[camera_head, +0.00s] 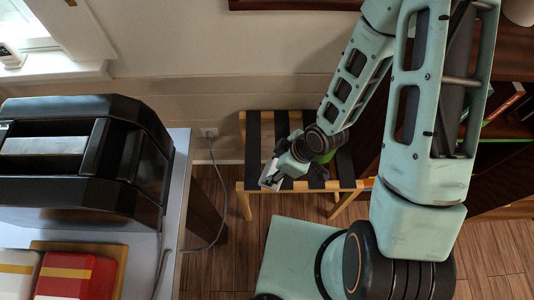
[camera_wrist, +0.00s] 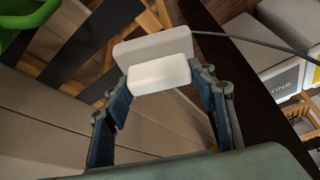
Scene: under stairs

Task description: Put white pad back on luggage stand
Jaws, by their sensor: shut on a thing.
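The luggage stand (camera_head: 254,140) has a wooden frame with dark straps and stands against the wall. Its straps and wood also show at the upper left of the wrist view (camera_wrist: 90,45). My gripper (camera_head: 275,172) is over the stand's front left part, its fingers shut on a small white pad (camera_head: 267,178). In the wrist view, the pad (camera_wrist: 150,46) sits between the fingertips of my gripper (camera_wrist: 160,75), with the stand's straps beyond it. I cannot tell whether the pad touches the stand. My wrist and arm hide part of the straps.
A green thing (camera_wrist: 25,22) lies by the stand's straps. A dark shelf (camera_head: 500,160) is at the right. A cable (camera_head: 222,190) hangs from the wall outlet. Wooden floor (camera_head: 235,255) lies in front.

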